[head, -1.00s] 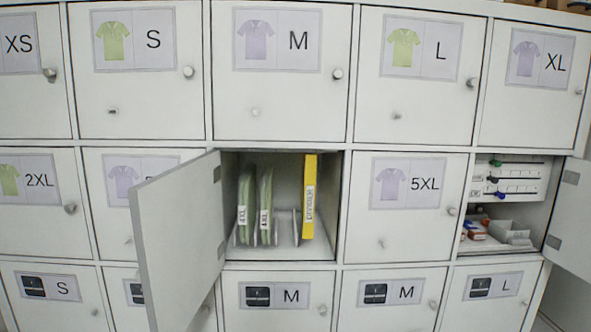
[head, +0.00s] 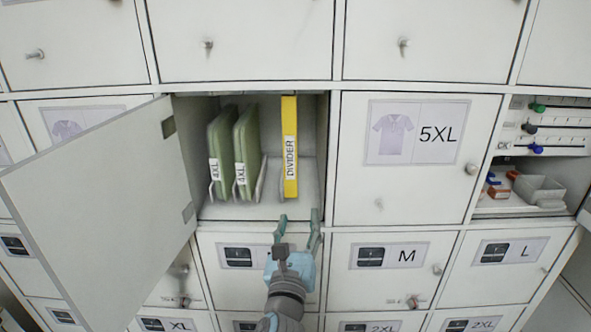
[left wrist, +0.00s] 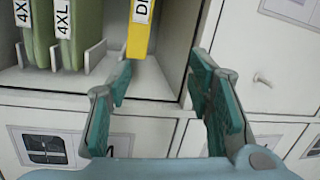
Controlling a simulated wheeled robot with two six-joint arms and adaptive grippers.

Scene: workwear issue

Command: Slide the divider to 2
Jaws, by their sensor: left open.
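The yellow divider (head: 290,150), labelled DIVIDER, stands upright in the right part of the open 4XL compartment (head: 258,208). Two green folded garments labelled 4XL, a left one (head: 222,150) and a right one (head: 246,150), stand left of it, with a gap between. My left gripper (head: 297,226) is open and empty, just in front of and below the divider's lower end. In the left wrist view the divider's lower end (left wrist: 139,40) shows beyond and between the open fingers (left wrist: 160,82), apart from them. No number 2 position mark is readable.
The compartment's open door (head: 105,215) swings out at the left. Low upright holders (head: 261,178) stand on the compartment floor. The closed 5XL door (head: 415,185) is at the right. Beyond it, an open compartment holds coloured sliders (head: 535,148) and a small bin (head: 540,190).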

